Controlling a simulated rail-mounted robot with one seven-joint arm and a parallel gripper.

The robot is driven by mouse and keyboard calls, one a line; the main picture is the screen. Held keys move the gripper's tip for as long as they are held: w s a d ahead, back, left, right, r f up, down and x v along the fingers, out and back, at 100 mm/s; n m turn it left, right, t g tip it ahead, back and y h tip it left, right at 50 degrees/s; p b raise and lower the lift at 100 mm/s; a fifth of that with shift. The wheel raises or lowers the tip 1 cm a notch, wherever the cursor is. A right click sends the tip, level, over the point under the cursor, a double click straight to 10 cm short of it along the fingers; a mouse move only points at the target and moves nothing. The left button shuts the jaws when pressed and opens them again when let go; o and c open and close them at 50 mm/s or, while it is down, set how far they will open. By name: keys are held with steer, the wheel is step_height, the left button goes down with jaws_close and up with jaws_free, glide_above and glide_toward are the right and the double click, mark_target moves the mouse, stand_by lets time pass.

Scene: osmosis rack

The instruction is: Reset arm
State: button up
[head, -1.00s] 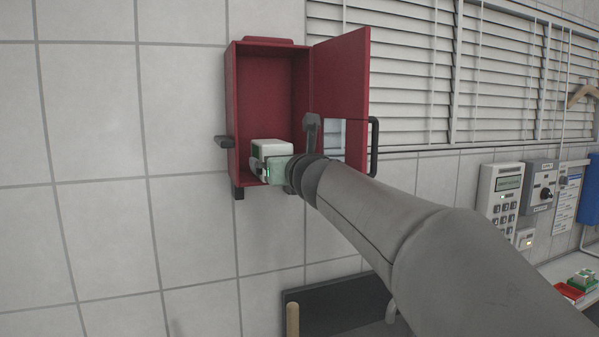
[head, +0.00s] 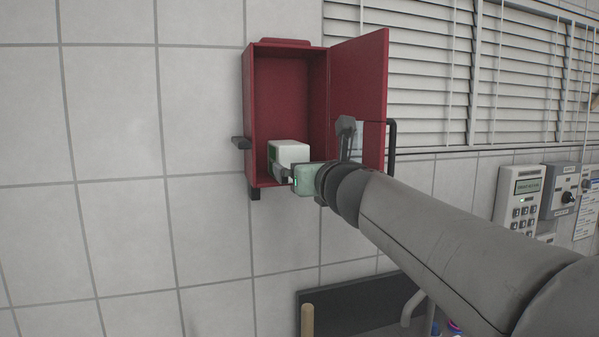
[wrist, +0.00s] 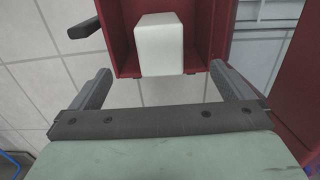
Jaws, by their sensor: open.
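My gripper (wrist: 160,88) is open and empty in the wrist view, its two fingers spread wide at the mouth of a red wall cabinet (wrist: 122,45). A white box (wrist: 160,43) sits inside the cabinet, ahead of the fingers and apart from them. In the head view my gripper (head: 282,172) is at the cabinet's lower opening, in front of the white box (head: 290,152). The box stands on the floor of the red cabinet (head: 285,85) and shows a green patch on its left side. Part of the box is hidden behind my gripper.
The cabinet's red door (head: 360,75) stands open to the right, with a dark handle (head: 391,147), close to my arm. Window blinds (head: 430,70) and a keypad device (head: 520,195) are further right. The tiled wall on the left is clear. A dark panel (head: 350,305) is below.

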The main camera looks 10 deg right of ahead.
steer(key=shift+s+d+p, duration=0.2)
steer(key=shift+s+p, duration=0.15)
steer(key=shift+s, duration=1.55)
steer(key=s+a+f+n+g+y+b, duration=0.1)
steer(key=s+a+f+n+g+y, duration=0.15)
steer(key=f+n, duration=0.5)
steer(key=s+a+f+n+g+y, duration=0.1)
steer(key=a+f+n+g, duration=0.25)
steer(key=f+n, duration=0.4)
steer(key=s+f+n+g+h, duration=0.1)
steer(key=s+f+n+g, duration=0.2)
steer(key=s+f+n, duration=0.3)
steer(key=s+f+n+g+h+b, duration=0.1)
steer(key=s+f+n+g, duration=0.3)
steer(key=f, duration=1.1)
steer(key=s+n, duration=0.3)
steer(key=shift+a, duration=0.35)
steer(key=s+d+f+n+g+h, duration=0.1)
steer(key=s+f+n, duration=0.1)
steer(key=s, duration=0.1)
steer(key=s+d+f+n+g+h, duration=0.1)
steer(key=s+d+f+n, duration=0.1)
steer(key=s, duration=0.1)
steer(key=s+d+f+n+g+h+b, duration=0.1)
steer(key=s+f+n+g, duration=0.1)
steer(key=f+n, duration=0.1)
steer(key=shift+s+d+f, duration=0.1)
steer(key=shift+s+d, duration=0.25)
steer(key=shift+s, duration=0.05)
steer(key=shift+c, duration=0.3)
